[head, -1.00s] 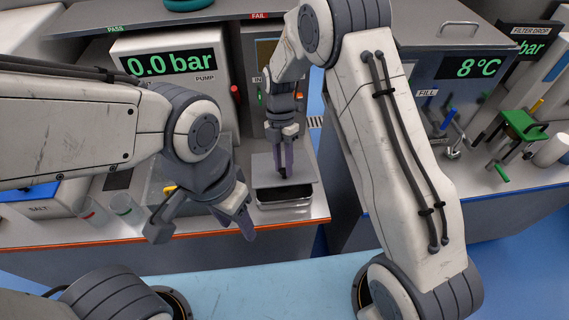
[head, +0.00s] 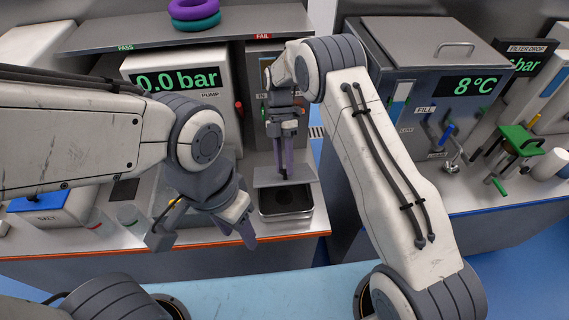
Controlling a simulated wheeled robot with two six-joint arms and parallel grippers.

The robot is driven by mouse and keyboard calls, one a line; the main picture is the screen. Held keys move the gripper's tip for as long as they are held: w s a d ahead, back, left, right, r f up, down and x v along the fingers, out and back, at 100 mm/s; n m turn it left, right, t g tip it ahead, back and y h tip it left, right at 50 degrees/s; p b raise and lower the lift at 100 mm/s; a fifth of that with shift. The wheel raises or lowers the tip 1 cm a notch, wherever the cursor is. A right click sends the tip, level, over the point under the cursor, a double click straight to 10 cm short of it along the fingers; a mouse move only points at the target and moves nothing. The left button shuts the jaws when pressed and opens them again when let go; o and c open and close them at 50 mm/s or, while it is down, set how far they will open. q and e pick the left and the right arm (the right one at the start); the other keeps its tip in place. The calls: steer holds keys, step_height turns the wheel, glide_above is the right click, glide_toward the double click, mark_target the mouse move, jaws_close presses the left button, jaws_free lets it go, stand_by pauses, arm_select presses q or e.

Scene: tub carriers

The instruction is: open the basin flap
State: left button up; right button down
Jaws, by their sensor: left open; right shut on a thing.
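The basin flap (head: 268,176) is a thin grey plate on the right part of the left counter. It is tilted up at the front. Below it the metal basin (head: 287,212) shows an open front part with a dark round spot inside. My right gripper (head: 284,176) points down at the flap and is shut on its small dark handle, which the fingers mostly hide.
The pump box (head: 180,72) reading 0.0 bar stands behind. Purple and green rings (head: 194,10) lie on the shelf above. A blue salt box (head: 45,207) and small glasses stand left. The cooler (head: 425,75) reading 8°C is on the right, beyond a gap.

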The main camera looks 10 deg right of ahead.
steer(key=c, duration=0.6)
jaws_free()
steer(key=shift+w+r, duration=0.1)
steer(key=shift+w, duration=0.1)
steer(key=shift+b+v, duration=1.2)
steer(key=shift+v, duration=3.85)
steer(key=shift+s, duration=0.1)
